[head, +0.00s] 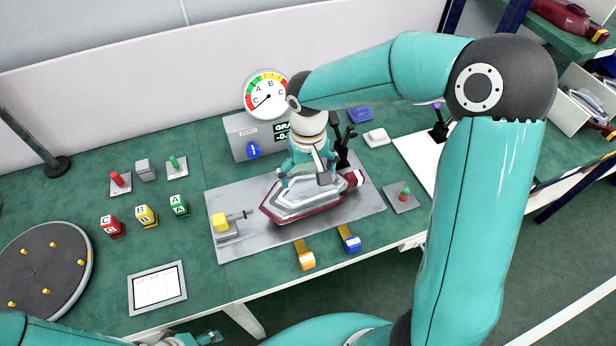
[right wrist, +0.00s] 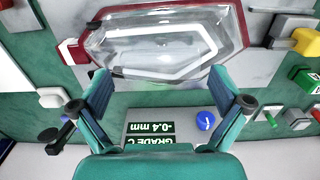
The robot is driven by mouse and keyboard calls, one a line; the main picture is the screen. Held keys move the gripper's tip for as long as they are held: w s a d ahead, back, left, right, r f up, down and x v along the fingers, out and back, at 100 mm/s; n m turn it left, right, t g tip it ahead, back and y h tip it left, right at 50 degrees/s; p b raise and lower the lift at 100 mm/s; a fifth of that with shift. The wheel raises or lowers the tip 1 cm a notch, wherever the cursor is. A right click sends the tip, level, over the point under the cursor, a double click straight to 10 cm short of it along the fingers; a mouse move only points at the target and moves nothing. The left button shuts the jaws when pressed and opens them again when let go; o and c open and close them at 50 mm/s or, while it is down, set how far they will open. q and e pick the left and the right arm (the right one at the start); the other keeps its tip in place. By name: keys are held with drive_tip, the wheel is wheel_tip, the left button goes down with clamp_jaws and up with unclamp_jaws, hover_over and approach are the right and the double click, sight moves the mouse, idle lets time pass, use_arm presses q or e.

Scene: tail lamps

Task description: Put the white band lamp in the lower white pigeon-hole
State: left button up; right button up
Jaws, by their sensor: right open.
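The lamp (head: 298,205) lies on a grey plate (head: 240,249) mid-table; it has a clear lens, a dark red edge and a white angular band. In the right wrist view the lamp (right wrist: 160,71) fills the top middle, with the white band plain. My right gripper (head: 309,174) is open just above the lamp's far side. Its two fingers (right wrist: 160,82) are spread apart with nothing between them. Part of my left gripper (head: 205,338) shows at the bottom edge; its jaws are unclear. A white bin (head: 567,97) with lamps stands far right; I cannot tell which pigeon-hole it is.
A gauge box (head: 237,134) with a dial (head: 266,94) stands behind the plate; its display reads GRADE C, -0.4 mm. A yellow-tipped clamp (head: 221,222) is left of the lamp. Lettered blocks (head: 146,217), a tablet (head: 157,288) and a round tray (head: 84,293) lie left.

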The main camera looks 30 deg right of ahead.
drive_tip(key=shift+f, duration=0.9)
drive_tip(key=c, duration=1.1)
drive_tip(key=shift+r, duration=0.1)
drive_tip(key=shift+r, duration=0.1)
drive_tip(key=shift+r+p, duration=0.85)
drive_tip(key=shift+r, duration=0.3)
drive_tip(key=shift+r, duration=0.3)
drive_tip(key=shift+r+p, duration=0.55)
drive_tip(key=shift+r, duration=0.05)
